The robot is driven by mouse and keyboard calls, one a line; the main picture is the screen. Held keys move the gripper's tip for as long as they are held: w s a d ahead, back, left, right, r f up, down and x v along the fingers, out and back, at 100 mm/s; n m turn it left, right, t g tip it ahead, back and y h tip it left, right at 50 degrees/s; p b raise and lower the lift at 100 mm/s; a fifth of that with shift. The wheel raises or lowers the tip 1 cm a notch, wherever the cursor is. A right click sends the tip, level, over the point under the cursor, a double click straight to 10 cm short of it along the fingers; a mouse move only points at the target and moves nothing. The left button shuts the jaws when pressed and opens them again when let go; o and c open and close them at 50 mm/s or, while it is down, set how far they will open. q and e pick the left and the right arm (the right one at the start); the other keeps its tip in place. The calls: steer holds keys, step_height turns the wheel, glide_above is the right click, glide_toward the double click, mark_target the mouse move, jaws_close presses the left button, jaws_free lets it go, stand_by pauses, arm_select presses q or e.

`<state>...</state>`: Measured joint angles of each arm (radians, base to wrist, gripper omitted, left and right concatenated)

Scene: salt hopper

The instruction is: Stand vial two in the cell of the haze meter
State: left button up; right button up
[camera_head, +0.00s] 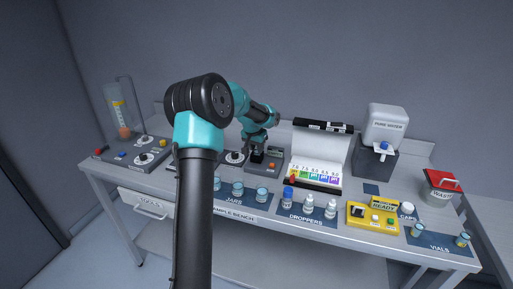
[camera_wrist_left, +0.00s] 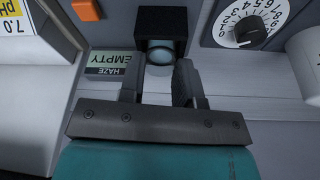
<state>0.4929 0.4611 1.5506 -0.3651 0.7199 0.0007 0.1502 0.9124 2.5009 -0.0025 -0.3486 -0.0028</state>
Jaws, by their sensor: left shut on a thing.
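The haze meter (camera_head: 279,156) is a grey box with an orange button, left of the pH chart. In the left wrist view its black square cell (camera_wrist_left: 162,18) is at the top centre, and its display (camera_wrist_left: 108,63) reads HAZE EMPTY. My left gripper (camera_head: 257,149) is over the meter. In the wrist view my left gripper (camera_wrist_left: 160,78) is shut on a clear glass vial (camera_wrist_left: 160,57), whose round rim shows at the cell's near edge. I cannot tell how deep it sits or read its number. My right gripper is not in view.
Two vials (camera_head: 417,230) stand on the vials mat at the right. A numbered dial (camera_wrist_left: 249,28) is right of the cell. The pH chart (camera_head: 316,175), jars (camera_head: 238,188), droppers (camera_head: 309,204) and a yellow device (camera_head: 358,222) crowd the bench near the meter.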

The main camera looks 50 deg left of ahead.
arm_select(q)
steer(key=shift+f, duration=0.15)
steer(key=o, duration=1)
steer(key=v, duration=1.2)
